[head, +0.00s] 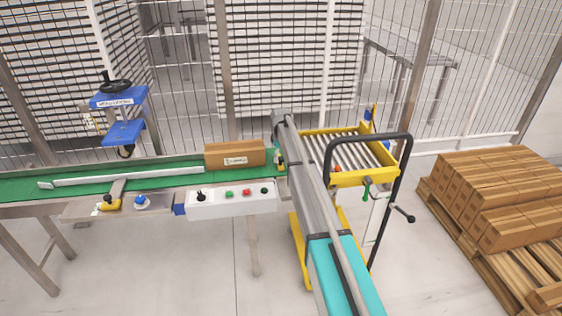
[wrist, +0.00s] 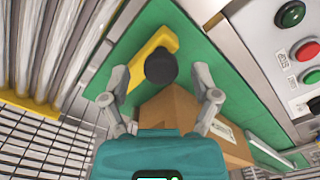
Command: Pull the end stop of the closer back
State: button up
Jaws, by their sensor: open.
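The end stop (wrist: 150,48) is a yellow bar with a round black knob (wrist: 160,67) on the green belt. In the head view it shows small and partly hidden at the belt's right end (head: 280,166). My gripper (wrist: 160,84) is open and empty, with one finger to each side of the knob in the wrist view. I cannot tell whether the fingers touch it or how far above it they are. A brown carton (head: 235,155) lies on the closer's belt, left of the end stop; it shows below the knob in the wrist view (wrist: 172,112).
A white control box (head: 232,202) with buttons is on the belt's front side. A yellow roller trolley (head: 338,178) stands at the belt's right end, near my arm. A blue unit with a handwheel (head: 117,87) stands at left. A pallet of cartons (head: 490,185) is at right.

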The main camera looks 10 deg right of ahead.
jog(key=shift+f, duration=0.2)
jog(key=shift+s, duration=0.1)
grip_shut()
dwell(0.4)
